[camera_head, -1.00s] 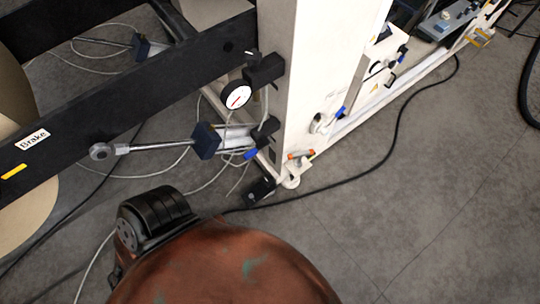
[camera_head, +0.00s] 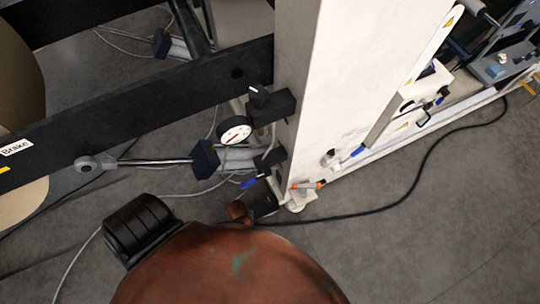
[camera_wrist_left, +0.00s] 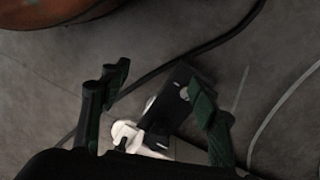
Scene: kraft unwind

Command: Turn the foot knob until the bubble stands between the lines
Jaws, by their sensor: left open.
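The white machine column (camera_head: 318,85) stands on a pale foot (camera_head: 297,207) at its lower end, with an orange-and-grey part (camera_head: 308,184) just above. A dark block (camera_head: 264,204) sits left of the foot. I cannot make out a bubble or its lines. In the left wrist view, my left gripper (camera_wrist_left: 153,82) is open, its two dark green fingers apart. A dark block (camera_wrist_left: 172,98) and white rounded parts (camera_wrist_left: 128,132) show between and beyond the fingers; I cannot tell which is the knob. My right gripper is not in view.
A round gauge (camera_head: 235,130) and a rod with a dark blue block (camera_head: 205,159) are left of the column. A black beam (camera_head: 140,98) crosses at left. A black cable (camera_head: 420,170) curves over the floor; the floor at lower right is open.

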